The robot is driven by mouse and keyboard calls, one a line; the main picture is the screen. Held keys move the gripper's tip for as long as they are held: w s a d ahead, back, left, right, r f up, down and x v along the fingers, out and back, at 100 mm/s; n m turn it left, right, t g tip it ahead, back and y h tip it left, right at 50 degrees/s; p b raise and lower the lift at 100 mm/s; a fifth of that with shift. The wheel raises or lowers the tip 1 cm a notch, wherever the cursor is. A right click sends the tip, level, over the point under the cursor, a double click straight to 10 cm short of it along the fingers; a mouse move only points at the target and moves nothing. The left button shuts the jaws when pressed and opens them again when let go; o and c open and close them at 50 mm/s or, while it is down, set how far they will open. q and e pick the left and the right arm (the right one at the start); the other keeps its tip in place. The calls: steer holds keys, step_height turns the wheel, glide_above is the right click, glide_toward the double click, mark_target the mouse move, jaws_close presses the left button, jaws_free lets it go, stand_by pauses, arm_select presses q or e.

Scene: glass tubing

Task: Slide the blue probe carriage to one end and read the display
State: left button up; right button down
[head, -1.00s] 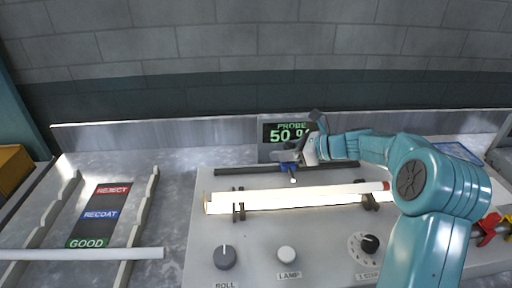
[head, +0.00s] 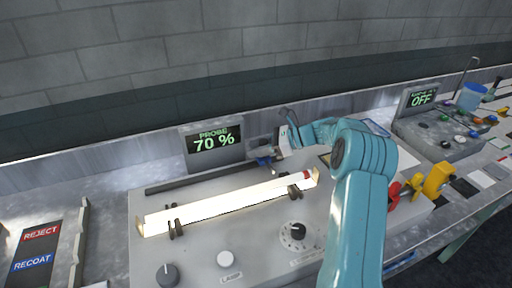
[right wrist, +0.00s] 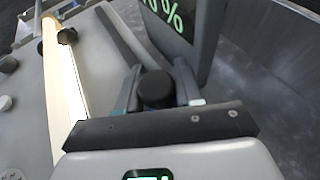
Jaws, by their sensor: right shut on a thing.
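The blue probe carriage (head: 264,161) sits on the dark rail (head: 200,180) behind the glowing tube (head: 225,203), right of the rail's middle. My right gripper (head: 268,154) is shut on the carriage. In the right wrist view its fingers (right wrist: 158,92) close on both sides of a dark round knob (right wrist: 156,86). The probe display (head: 213,143) reads 70 % in green. The rail's right end is hidden by my gripper and arm. My left gripper is not in view.
The tube rests on dark supports (head: 174,225). Knobs, including a lamp knob (head: 225,258), are on the panel front. At right stand red and yellow parts (head: 437,180) and a unit whose display reads OFF (head: 421,98). A sorting rack (head: 40,250) is at left.

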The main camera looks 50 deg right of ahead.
steer(key=shift+a, duration=0.1)
steer(key=c, duration=0.9)
jaws_free()
steer(key=shift+o, duration=0.2)
steer(key=v, duration=1.6)
steer(key=shift+b, duration=0.3)
steer(key=shift+s, duration=0.1)
